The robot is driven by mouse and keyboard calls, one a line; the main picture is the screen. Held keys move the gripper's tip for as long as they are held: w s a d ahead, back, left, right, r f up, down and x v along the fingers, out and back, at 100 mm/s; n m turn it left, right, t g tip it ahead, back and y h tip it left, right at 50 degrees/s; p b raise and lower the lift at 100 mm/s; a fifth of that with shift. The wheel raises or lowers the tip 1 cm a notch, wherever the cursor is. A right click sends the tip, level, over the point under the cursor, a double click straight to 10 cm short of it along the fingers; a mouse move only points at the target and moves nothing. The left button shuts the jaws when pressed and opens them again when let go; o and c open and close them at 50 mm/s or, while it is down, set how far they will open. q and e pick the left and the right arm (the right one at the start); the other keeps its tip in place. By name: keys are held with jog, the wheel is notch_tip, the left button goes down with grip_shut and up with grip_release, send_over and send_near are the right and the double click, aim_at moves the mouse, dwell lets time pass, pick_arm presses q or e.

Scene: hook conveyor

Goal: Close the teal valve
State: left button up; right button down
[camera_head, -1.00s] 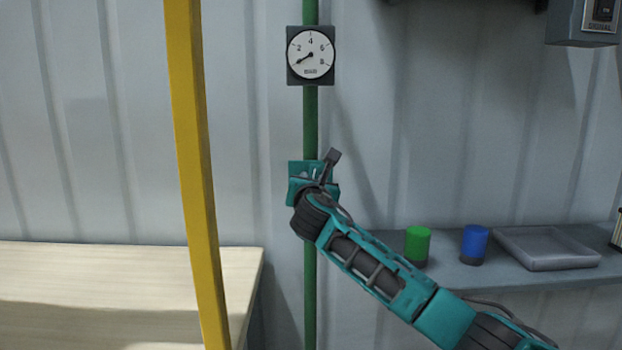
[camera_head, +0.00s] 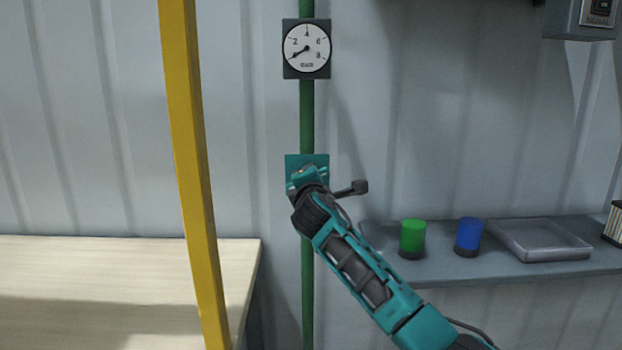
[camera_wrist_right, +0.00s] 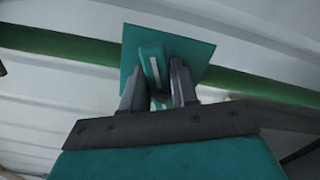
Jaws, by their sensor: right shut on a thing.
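The teal valve has a square teal plate (camera_head: 318,161) on a green vertical pipe (camera_head: 307,115). In the right wrist view the plate (camera_wrist_right: 195,50) sits behind a teal handle with a white stripe (camera_wrist_right: 152,62). My right gripper (camera_wrist_right: 158,82) has its two grey fingers on either side of this handle and is shut on it. In the head view my right gripper (camera_head: 308,174) is in front of the plate and hides most of the handle. My left gripper is in neither view.
A round gauge (camera_head: 306,48) is on the pipe above, its needle pointing low left. A yellow post (camera_head: 186,150) stands left, before a wooden bench (camera_head: 100,265). A shelf (camera_head: 440,268) at right holds a green cup (camera_head: 413,236), a blue cup (camera_head: 468,235) and a grey tray (camera_head: 540,255).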

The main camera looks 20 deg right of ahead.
jog(key=m, duration=0.3)
jog(key=m+b, duration=0.1)
jog(key=shift+f+m, duration=0.25)
jog(key=shift+m, duration=0.05)
dwell(0.5)
jog(key=c, duration=1)
grip_release()
jog(key=shift+o, duration=0.2)
jog(key=shift+s, duration=0.1)
jog(key=v, duration=1.2)
jog(key=shift+s, duration=0.35)
jog(key=shift+a, duration=0.15)
